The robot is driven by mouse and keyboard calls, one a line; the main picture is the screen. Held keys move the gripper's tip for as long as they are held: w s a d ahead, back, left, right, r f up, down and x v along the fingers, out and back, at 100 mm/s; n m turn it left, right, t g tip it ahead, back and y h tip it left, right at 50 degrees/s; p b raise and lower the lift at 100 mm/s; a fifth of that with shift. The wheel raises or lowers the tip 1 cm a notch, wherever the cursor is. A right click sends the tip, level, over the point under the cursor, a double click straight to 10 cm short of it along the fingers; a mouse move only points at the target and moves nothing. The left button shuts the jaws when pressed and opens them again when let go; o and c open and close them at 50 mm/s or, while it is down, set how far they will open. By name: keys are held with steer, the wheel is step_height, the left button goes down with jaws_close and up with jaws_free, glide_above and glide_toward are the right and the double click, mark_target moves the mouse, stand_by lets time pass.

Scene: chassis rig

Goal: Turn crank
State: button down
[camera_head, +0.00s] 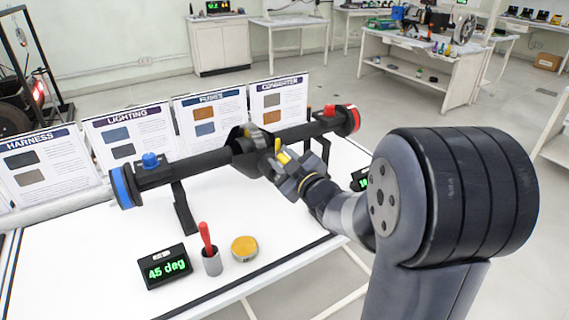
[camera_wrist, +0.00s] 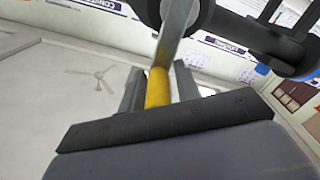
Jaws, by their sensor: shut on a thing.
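The rig is a long black tube (camera_head: 205,160) on a stand, with a blue ring at its left end and a red ring at its right end. The crank's yellow handle (camera_head: 283,157) is near the black hub at the tube's middle. My gripper (camera_head: 284,171) is at the hub's near right side. In the wrist view, the yellow handle (camera_wrist: 157,88) is between the fingers, and a grey crank arm (camera_wrist: 176,32) runs from it up to the black hub (camera_wrist: 190,12). My gripper (camera_wrist: 158,92) is shut on the handle. The hub partly hides the crank in the head view.
On the white table (camera_head: 110,235) stand a "45 deg" display (camera_head: 166,267), a grey cup (camera_head: 212,262) with a red-handled tool and a round yellow-topped tin (camera_head: 244,248). Another display (camera_head: 360,180) is partly behind my arm. Poster boards (camera_head: 130,135) line the back edge.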

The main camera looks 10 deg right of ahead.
steer(key=shift+s+a+f+n+b, duration=0.25)
steer(key=shift+a+f+n+b, duration=0.35)
steer(key=shift+n+b, duration=1.55)
steer(key=shift+s+a+f+n+b, duration=0.25)
steer(key=shift+a+n+b, duration=0.9)
steer(key=shift+b, duration=1.65)
steer(key=shift+s+a+f+n+b, duration=0.25)
steer(key=shift+a+f+n+b, duration=0.25)
steer(key=shift+n+b, duration=1.7)
steer(key=shift+a+r+b, duration=0.1)
steer(key=shift+b, duration=0.3)
steer(key=c, duration=1.3)
jaws_free()
steer(key=p+v, duration=0.3)
steer(key=v, duration=0.7)
steer(key=shift+s, duration=0.4)
